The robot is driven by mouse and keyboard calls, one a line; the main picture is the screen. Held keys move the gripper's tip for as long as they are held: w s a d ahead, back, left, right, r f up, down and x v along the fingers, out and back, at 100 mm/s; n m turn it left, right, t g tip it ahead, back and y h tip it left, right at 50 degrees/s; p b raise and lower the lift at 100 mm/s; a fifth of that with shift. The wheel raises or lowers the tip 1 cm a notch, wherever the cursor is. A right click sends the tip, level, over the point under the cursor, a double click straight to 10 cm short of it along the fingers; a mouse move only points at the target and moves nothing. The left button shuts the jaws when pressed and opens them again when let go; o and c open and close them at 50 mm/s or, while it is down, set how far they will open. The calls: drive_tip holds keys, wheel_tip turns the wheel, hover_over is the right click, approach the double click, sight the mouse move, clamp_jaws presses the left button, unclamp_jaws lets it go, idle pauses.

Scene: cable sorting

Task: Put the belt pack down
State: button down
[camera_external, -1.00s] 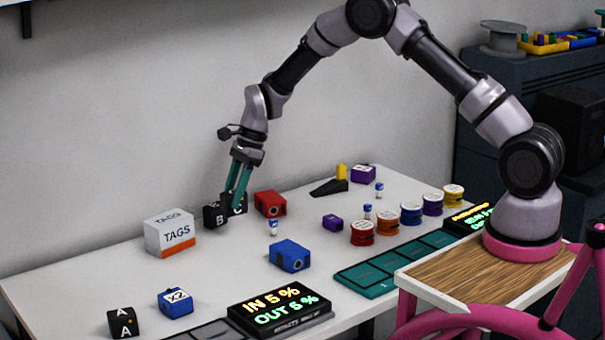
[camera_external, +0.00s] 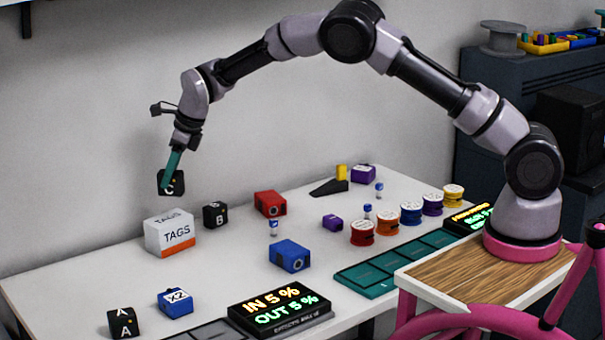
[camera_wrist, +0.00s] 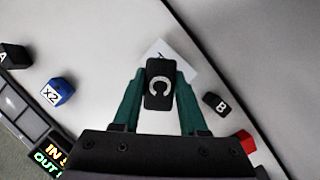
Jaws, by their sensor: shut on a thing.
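The belt pack, a black box marked C (camera_external: 171,187), is held between the teal fingers of my gripper (camera_external: 172,168). It hangs in the air above the white TAGS box (camera_external: 170,236), clear of the table. In the wrist view the belt pack (camera_wrist: 159,92) sits between both fingers (camera_wrist: 160,90), its C facing the camera, and it partly hides the TAGS box (camera_wrist: 182,60). A black pack marked B (camera_external: 215,215) stands on the table right of the TAGS box. A black pack marked A (camera_external: 122,323) is at the table's front left.
A blue X2 box (camera_external: 175,303) stands near pack A. A red box (camera_external: 270,203) and a blue box (camera_external: 290,256) stand right of pack B. A lit IN/OUT display (camera_external: 280,305) is at the front edge. The table (camera_external: 100,270) is bare left of the TAGS box.

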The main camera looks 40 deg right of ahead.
drive_tip(key=shift+f, duration=3.55)
drive_tip(key=shift+f, duration=0.15)
drive_tip(key=shift+c, duration=2.2)
unclamp_jaws()
